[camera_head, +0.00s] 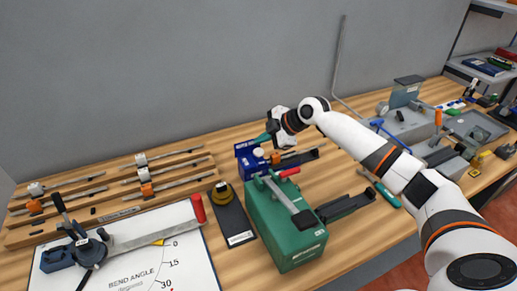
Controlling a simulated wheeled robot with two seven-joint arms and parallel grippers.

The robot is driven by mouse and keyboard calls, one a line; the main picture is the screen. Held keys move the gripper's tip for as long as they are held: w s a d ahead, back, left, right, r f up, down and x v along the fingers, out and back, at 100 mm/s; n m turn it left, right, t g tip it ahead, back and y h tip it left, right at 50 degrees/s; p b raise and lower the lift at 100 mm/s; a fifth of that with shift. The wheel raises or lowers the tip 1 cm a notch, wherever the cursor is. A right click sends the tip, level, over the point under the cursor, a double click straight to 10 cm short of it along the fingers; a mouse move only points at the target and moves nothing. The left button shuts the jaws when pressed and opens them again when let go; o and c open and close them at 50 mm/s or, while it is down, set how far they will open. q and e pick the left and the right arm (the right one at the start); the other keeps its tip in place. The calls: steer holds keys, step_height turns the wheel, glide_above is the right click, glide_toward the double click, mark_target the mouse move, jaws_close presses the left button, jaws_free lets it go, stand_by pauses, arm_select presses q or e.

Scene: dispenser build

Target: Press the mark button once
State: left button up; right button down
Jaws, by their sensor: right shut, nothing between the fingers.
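My right gripper (264,137) reaches in from the right over the back of the workbench. Its fingers are shut and empty, pointing left. They are just above a small blue box (243,158) with white lettering too small to read. A pale round knob (258,152) sits at the box's top right, just below the fingers. It may be the mark button, but I cannot tell for sure. I cannot tell whether the fingertips touch anything. My left gripper is not in view.
A green machine (287,229) with a red-handled lever stands in front of the blue box. A dark plate with a yellow-ringed knob (224,192) lies left of it. A bend-angle board (137,268) and wooden rod racks (110,190) fill the left. Grey equipment (408,124) stands at right.

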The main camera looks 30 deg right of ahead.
mark_target(262, 152)
steer(key=shift+r+p, duration=1.1)
steer(key=shift+r, duration=0.75)
